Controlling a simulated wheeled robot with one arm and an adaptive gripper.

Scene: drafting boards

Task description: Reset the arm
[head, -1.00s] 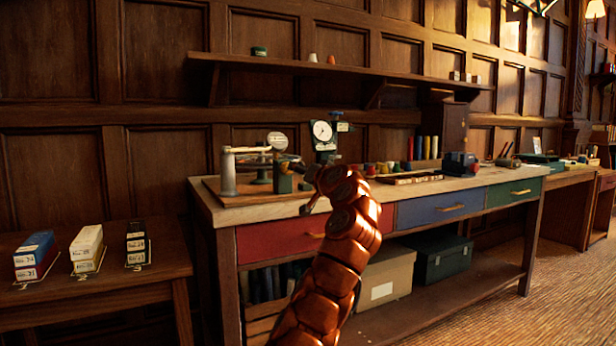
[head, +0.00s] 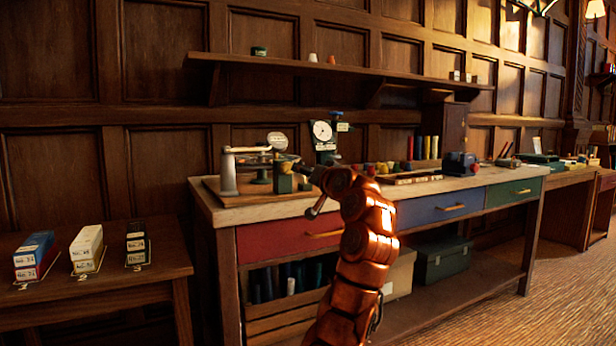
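My copper-red segmented arm rises from the bottom middle of the head view. My gripper (head: 304,172) is at its upper end, in front of the left part of the workbench (head: 262,211). It points left toward the instrument with a round plate (head: 258,155) on a wooden base. The gripper is small and dark against the things behind it, so its fingers cannot be made out clearly. I see nothing clearly held in it. Whether it touches anything on the bench cannot be told.
A dial gauge (head: 322,131) stands behind my gripper. Several colored pieces and a grey-blue device (head: 460,163) stand farther right. A low table (head: 110,277) at left bears small boxes. A shelf (head: 340,72) runs above. Carpeted floor (head: 570,290) is open at right.

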